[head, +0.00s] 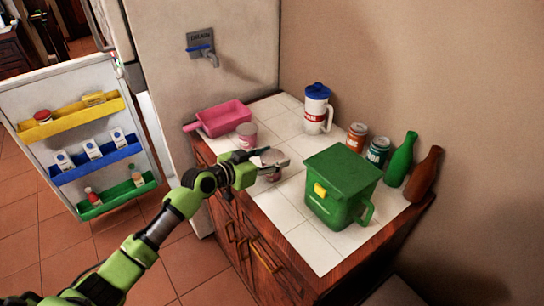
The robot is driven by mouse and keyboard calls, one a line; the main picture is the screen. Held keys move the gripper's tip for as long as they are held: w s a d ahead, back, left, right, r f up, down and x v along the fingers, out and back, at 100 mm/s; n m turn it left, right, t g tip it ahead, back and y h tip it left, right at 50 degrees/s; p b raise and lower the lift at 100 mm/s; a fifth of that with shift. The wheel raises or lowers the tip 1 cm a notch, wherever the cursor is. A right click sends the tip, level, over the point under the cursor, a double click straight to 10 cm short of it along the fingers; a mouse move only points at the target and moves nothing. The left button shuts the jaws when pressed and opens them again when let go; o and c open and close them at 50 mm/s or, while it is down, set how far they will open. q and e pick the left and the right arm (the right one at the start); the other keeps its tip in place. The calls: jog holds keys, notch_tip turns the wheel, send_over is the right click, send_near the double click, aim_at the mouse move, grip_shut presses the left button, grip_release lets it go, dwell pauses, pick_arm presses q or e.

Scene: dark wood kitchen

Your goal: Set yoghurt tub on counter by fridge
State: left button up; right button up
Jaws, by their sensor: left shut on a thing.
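My left gripper (270,158) is shut on a small pinkish-white yoghurt tub (271,174), at the near left edge of the tiled counter (306,242). The fingers hide part of the tub, and I cannot tell whether its base touches the tiles. A similar tub (247,134) stands on the counter just behind my gripper, close to the pink pan. The fridge (92,135) at the left has its door open. My right gripper is not in view.
A pink pan (222,117) lies at the back left of the counter. A white jug with blue lid (316,108), two cans (356,137), green and brown bottles (400,159) and a large green lidded bin (340,185) also stand there. Tiles between jug and bin are clear.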

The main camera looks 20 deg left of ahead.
pick_arm(q)
jog(key=o, duration=0.8)
jog(key=shift+f, duration=0.15)
jog(key=shift+c, duration=0.2)
jog(key=o, duration=0.4)
jog(key=shift+o, duration=0.2)
jog(key=shift+s+a, duration=0.1)
jog(key=shift+s, duration=0.05)
jog(key=b+v, duration=0.1)
jog(key=v, duration=1)
jog(key=shift+s+r+b, duration=0.3)
jog(key=shift+b, duration=0.05)
jog(key=shift+a, duration=0.15)
